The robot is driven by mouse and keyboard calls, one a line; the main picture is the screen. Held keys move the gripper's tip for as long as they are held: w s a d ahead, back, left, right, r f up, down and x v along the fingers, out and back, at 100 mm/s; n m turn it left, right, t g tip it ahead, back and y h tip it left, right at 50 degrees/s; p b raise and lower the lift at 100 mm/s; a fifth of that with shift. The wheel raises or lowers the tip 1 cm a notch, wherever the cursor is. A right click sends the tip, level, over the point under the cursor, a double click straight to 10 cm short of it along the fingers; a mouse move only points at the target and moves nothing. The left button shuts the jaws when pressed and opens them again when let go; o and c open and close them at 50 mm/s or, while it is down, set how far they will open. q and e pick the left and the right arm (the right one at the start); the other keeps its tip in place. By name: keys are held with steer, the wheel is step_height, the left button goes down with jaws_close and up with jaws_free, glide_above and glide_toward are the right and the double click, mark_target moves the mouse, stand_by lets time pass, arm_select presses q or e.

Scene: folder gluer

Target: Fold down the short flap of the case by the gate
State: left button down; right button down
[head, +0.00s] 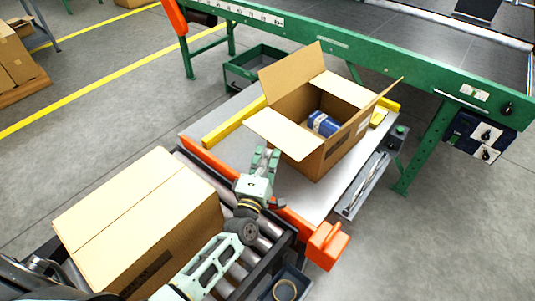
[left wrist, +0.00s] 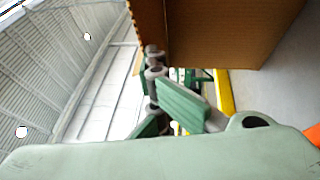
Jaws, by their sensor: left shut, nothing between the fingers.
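The open cardboard case (head: 322,150) stands on the grey table with a blue cylindrical item (head: 323,123) inside. Its near-left short flap (head: 274,132) sticks outward, and the far short flap (head: 345,89) slopes at the opposite end. One long flap (head: 292,74) stands up at the back left; the other leans out at the right. My left gripper (head: 266,160) is shut and empty, just below and beside the near-left flap. In the left wrist view, its fingers (left wrist: 170,105) show beside brown cardboard of the case (left wrist: 220,35); contact is unclear. My right gripper is out of view.
A closed case (head: 140,215) sits on rollers at the left. An orange bar (head: 210,172) edges the table, with an orange block (head: 326,245) at its near end. Yellow rails (head: 233,122) lie beside the open case. A green conveyor stands behind.

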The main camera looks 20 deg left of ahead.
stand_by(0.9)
arm_select(q)
steer(key=c, duration=2)
jaws_free()
steer(key=s, duration=0.4)
steer(key=s+f, duration=0.1)
steer(key=s, duration=0.3)
steer(key=s+f, duration=0.1)
steer(key=s, duration=0.3)
